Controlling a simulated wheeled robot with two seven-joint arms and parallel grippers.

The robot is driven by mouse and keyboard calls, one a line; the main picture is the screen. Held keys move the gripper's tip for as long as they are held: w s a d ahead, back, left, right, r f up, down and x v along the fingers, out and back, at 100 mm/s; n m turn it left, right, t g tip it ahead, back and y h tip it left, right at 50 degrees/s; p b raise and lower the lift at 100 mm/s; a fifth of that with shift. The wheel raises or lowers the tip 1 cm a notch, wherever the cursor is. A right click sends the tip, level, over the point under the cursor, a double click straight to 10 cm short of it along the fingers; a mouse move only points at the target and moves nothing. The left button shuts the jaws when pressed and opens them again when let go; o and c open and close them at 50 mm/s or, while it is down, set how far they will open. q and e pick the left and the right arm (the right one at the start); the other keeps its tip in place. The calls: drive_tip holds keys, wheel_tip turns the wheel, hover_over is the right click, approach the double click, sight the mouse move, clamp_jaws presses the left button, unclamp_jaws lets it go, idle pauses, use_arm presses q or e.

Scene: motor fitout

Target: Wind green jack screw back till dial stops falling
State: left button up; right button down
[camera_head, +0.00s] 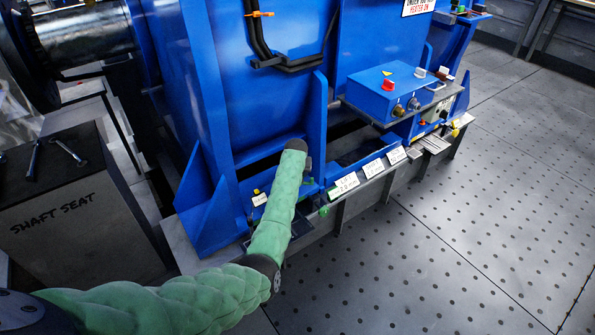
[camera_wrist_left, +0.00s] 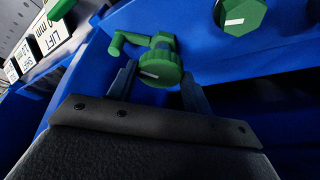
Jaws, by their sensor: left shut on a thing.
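A green jack screw (camera_wrist_left: 160,70) with a round head, a white mark and a small side crank is in the left wrist view, against the blue frame. My left gripper (camera_wrist_left: 158,84) is shut on it, one dark finger on each side of the head. In the head view my green-sleeved left arm hides the gripper and most of the work at the motor's foot. I cannot make out a dial face in either view. My right gripper is not in view.
The blue motor housing (camera_head: 275,110) stands on a grey base with white labels (camera_head: 343,186) along its edge. A blue control box (camera_head: 392,92) with a red button is to the right. A "SHAFT SEAT" block (camera_head: 70,215) with tools is at left. The perforated floor (camera_head: 450,220) is clear.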

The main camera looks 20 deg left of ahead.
use_arm(q)
drive_tip(key=shift+d+r+n+p, duration=0.2)
drive_tip(key=shift+n+p, duration=0.1)
drive_tip(key=shift+n, duration=0.1)
drive_tip(key=n+y+p, duration=0.1)
drive_tip(key=n, duration=0.1)
drive_tip(key=shift+w+f+n+g, duration=0.1)
drive_tip(key=shift+f+n+g, duration=0.05)
drive_tip(key=shift+n+g, duration=0.2)
drive_tip(key=shift+n, duration=0.45)
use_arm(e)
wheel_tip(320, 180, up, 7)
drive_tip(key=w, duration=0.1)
use_arm(q)
drive_tip(key=shift+n+y, duration=0.4)
drive_tip(key=shift+f+n+g, duration=0.1)
drive_tip(key=shift+n+g, duration=0.25)
drive_tip(key=shift+n, duration=0.45)
drive_tip(key=shift+w+n+y+b, duration=0.1)
drive_tip(key=shift+n+y+b, duration=0.3)
drive_tip(key=shift+n, duration=0.2)
drive_tip(key=shift+d+n+g, duration=0.1)
drive_tip(key=shift+n+g, duration=0.2)
drive_tip(key=shift+n, duration=0.3)
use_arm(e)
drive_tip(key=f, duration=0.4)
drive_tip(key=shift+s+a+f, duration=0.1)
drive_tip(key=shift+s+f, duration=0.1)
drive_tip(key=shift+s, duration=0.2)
